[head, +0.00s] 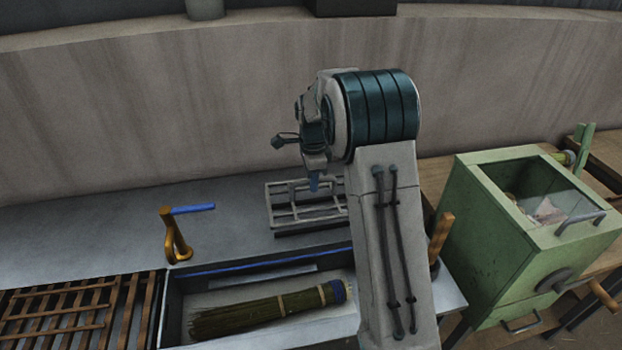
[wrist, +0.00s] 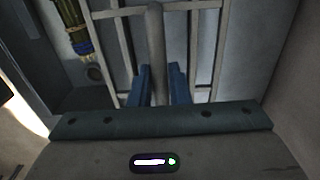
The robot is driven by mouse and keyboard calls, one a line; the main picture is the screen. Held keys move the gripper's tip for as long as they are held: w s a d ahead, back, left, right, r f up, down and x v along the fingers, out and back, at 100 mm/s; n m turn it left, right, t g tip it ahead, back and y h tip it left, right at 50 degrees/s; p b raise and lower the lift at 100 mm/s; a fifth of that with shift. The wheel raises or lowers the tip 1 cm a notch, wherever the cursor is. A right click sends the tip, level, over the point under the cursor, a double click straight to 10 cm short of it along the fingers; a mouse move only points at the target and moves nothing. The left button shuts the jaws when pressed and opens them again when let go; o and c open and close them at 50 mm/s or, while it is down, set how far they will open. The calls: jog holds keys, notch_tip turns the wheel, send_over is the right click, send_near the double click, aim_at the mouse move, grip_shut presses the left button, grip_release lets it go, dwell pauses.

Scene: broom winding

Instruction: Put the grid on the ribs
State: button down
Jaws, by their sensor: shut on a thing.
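The grid (head: 280,207) is a pale grey metal frame with bars and a raised handle. In the head view it is at the back of the metal bench, behind the trough, with a dark strip under its front edge. I cannot tell whether it touches the bench. My gripper (head: 314,182) is above it, its blue fingers shut on the grid's handle. In the wrist view the handle (wrist: 156,45) runs between the fingers (wrist: 163,88), with the grid's bars (wrist: 195,45) around it. I cannot identify the ribs for certain; brown slats (head: 70,312) lie at the lower left.
A bound broom bundle (head: 265,311) lies in the trough (head: 172,310) in front; its end shows in the wrist view (wrist: 72,22). An orange crank with a blue handle (head: 193,209) stands left of the grid. A green glass-topped box (head: 480,235) stands right of my arm.

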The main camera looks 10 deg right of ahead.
jog(key=shift+f+b, duration=1.4)
jog(key=shift+f, duration=1.15)
jog(key=c, duration=1.3)
grip_release()
notch_tip(320, 180, up, 14)
jog(key=shift+f, duration=0.1)
notch_tip(320, 180, up, 7)
jog(key=p, duration=0.7)
send_over(312, 197)
jog(key=shift+b, duration=0.35)
jog(key=shift+w, duration=0.1)
